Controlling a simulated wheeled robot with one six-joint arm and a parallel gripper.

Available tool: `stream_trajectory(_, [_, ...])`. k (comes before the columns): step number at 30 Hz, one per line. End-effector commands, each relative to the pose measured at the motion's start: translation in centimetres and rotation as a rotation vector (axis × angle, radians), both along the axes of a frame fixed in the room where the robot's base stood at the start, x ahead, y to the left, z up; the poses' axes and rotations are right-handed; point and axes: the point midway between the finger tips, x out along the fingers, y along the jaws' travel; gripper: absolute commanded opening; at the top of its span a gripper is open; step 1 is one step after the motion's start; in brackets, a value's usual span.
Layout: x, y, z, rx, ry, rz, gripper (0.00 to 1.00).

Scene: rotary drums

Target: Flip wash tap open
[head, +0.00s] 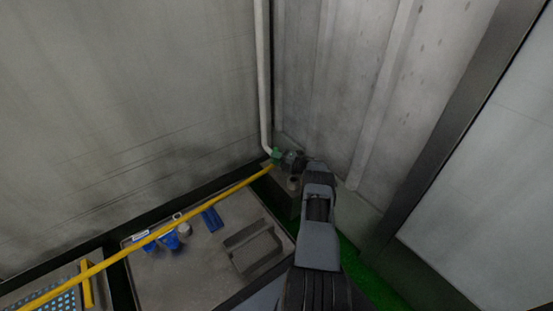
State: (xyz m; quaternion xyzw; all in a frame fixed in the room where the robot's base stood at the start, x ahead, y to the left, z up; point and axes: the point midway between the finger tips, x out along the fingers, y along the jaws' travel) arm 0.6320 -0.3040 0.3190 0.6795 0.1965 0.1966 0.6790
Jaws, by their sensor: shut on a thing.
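The wash tap (276,153) shows as a small green piece at the lower end of a white pipe, in the far corner in the head view. My gripper (285,158) reaches into that corner from the lower right and is shut on the tap at the green piece. The fingertips are small and dark here, and part of the tap is hidden behind them. I cannot tell the exact angle of the tap's handle.
The white pipe (263,80) runs down the wall corner. A yellow rail (180,226) crosses the left side above a grey tray (215,262) holding blue items (170,238). Corrugated wall panels stand close on the right. Green floor (372,287) shows beside my arm.

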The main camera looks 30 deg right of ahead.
Motion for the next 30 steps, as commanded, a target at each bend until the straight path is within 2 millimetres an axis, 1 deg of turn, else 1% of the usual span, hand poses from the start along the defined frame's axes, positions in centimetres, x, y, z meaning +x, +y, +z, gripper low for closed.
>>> stream_trajectory(6, [0.0, 0.0, 0.0, 0.0, 0.001, -0.003, 0.0])
stream_trajectory(7, [0.0, 0.0, 0.0, 0.0, 0.001, -0.003, 0.26])
stream_trajectory(14, [0.1, 0.0, 0.0, -0.001, 0.001, -0.002, 0.48])
stream_trajectory(20, [0.0, -0.1, 0.0, -0.001, -0.001, -0.003, 0.49])
stream_trajectory(23, [0.0, -0.1, 0.3, -0.001, -0.001, -0.004, 0.49])
stream_trajectory(26, [0.0, -0.1, 1.4, -0.001, -0.001, -0.004, 0.49])
stream_trajectory(29, [0.0, -0.1, 3.2, -0.001, -0.001, -0.004, 0.49])
stream_trajectory(30, [0.1, -0.1, 4.2, -0.002, -0.002, -0.003, 0.49])
